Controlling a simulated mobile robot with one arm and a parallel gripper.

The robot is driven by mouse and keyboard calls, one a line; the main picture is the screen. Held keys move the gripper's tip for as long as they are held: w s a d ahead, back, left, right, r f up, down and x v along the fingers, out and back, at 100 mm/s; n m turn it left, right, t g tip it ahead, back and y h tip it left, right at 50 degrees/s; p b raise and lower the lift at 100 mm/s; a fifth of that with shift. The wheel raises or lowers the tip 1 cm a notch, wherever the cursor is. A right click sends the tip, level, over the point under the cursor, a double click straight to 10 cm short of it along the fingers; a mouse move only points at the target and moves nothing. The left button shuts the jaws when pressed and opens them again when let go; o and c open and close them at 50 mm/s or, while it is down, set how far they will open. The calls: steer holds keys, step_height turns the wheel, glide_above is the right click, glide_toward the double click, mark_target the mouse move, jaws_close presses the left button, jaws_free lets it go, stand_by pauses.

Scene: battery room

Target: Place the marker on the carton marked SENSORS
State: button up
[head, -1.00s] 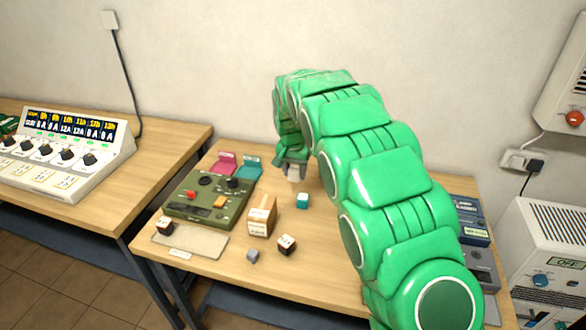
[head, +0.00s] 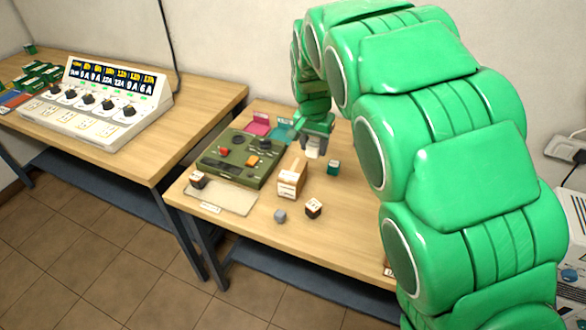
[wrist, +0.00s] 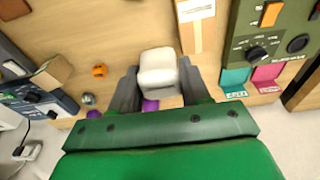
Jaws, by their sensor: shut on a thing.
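A white block (wrist: 158,72), which I take to be the marker, sits between the two fingers of my gripper (wrist: 157,88) in the wrist view. The fingers are shut on its sides. In the head view my gripper (head: 315,143) points down at the back of the table, with the white block (head: 313,153) under it. I cannot tell whether the block touches the table. A brown carton (head: 292,178) stands just in front and to the left of my gripper. It also shows in the wrist view (wrist: 190,36). Its printing is too small to read.
A green control panel (head: 237,158) stands left of the carton. A teal cube (head: 333,167) lies to the right. A dark-sided cube (head: 313,208) and a grey piece (head: 280,216) lie in front. Purple pieces (wrist: 150,104) show by my fingers. The right front table is mostly clear.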

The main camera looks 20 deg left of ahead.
steer(key=s+d+r, duration=0.1)
steer(key=s+r, duration=0.2)
steer(key=s, duration=0.6)
glide_above(293, 168)
steer(key=shift+s+f, duration=0.15)
steer(key=shift+f, duration=2.2)
steer(key=shift+s+f, duration=0.1)
steer(key=shift+f, duration=3.75)
steer(key=o, duration=1)
steer(key=shift+f, duration=0.1)
steer(key=shift+o, duration=0.2)
